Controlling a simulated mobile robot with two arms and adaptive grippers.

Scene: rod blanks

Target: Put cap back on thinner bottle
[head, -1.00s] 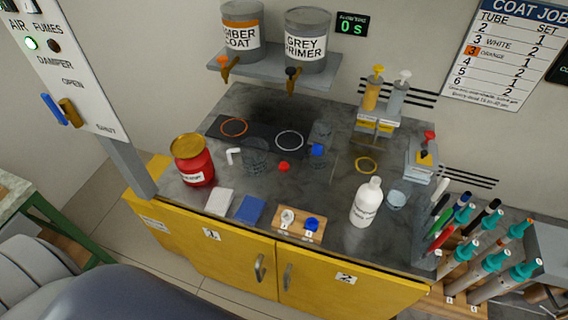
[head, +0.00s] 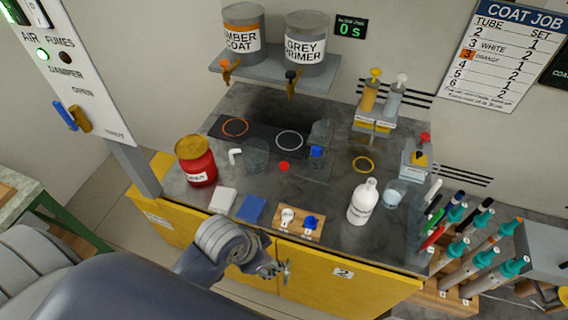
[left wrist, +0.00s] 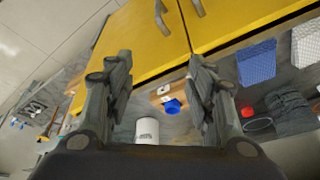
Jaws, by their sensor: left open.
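The white bottle (head: 362,203), whose label is too small to read, stands upright on the right part of the grey bench; I see no cap on its narrow neck. It also shows in the left wrist view (left wrist: 147,130). A small red round piece (head: 283,166) lies on the bench left of the bottle; I cannot tell if it is the cap. It shows at the right in the left wrist view (left wrist: 248,111). My left gripper (head: 279,270) is in front of the yellow cabinet doors, short of the bench top. Its fingers (left wrist: 160,92) are open and empty. My right gripper is out of view.
A wooden block (head: 285,232) with a white and a blue piece sits at the front edge. White and blue pads (head: 250,209), a red can (head: 195,160) and a clear beaker (head: 394,195) stand nearby. Pens and teal-topped tubes (head: 484,250) crowd the right.

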